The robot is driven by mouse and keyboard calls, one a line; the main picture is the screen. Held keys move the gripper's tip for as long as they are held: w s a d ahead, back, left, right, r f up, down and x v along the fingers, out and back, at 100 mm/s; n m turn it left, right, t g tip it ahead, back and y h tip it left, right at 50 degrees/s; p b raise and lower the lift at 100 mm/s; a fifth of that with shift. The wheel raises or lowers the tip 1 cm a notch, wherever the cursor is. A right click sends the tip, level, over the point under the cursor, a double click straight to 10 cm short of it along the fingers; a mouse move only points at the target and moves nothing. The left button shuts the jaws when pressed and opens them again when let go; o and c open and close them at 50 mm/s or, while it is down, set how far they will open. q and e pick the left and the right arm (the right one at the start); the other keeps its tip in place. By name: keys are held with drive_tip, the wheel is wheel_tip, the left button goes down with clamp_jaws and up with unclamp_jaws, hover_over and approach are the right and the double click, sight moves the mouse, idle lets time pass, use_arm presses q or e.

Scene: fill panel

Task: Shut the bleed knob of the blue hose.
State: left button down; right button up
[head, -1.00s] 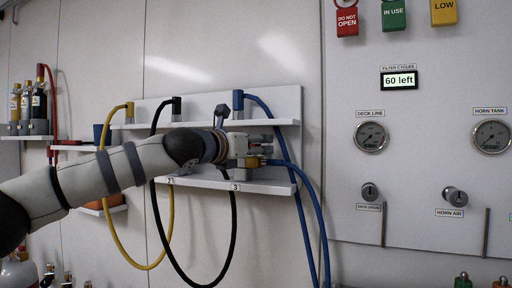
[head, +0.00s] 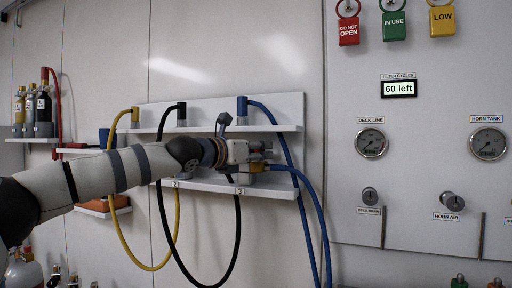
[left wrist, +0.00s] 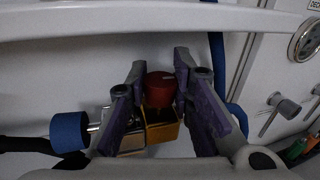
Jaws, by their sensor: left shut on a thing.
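In the left wrist view a red knob (left wrist: 160,88) sits on a brass-coloured block (left wrist: 161,130). I take it for the bleed knob. My left gripper (left wrist: 160,76) has its purple-padded fingers on both sides of the knob, shut on it. In the head view my left gripper (head: 262,154) is at the lower shelf, and it hides the knob. The blue hose (head: 313,195) runs from the fitting at the gripper down the wall. A blue cylinder (left wrist: 68,131) on a metal stem sticks out left of the block. My right gripper is not in view.
An upper shelf (head: 285,128) and a lower shelf (head: 283,191) bound the space around the gripper. A black hose (head: 237,235) and a yellow hose (head: 122,238) hang to the left. The panel on the right carries gauges, keys and a display (head: 399,88) reading "60 left".

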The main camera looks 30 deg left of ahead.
use_arm(q)
drive_tip(key=c, duration=1.4)
unclamp_jaws()
drive_tip(key=shift+r, duration=0.1)
drive_tip(key=shift+o, duration=0.2)
drive_tip(key=v, duration=1.2)
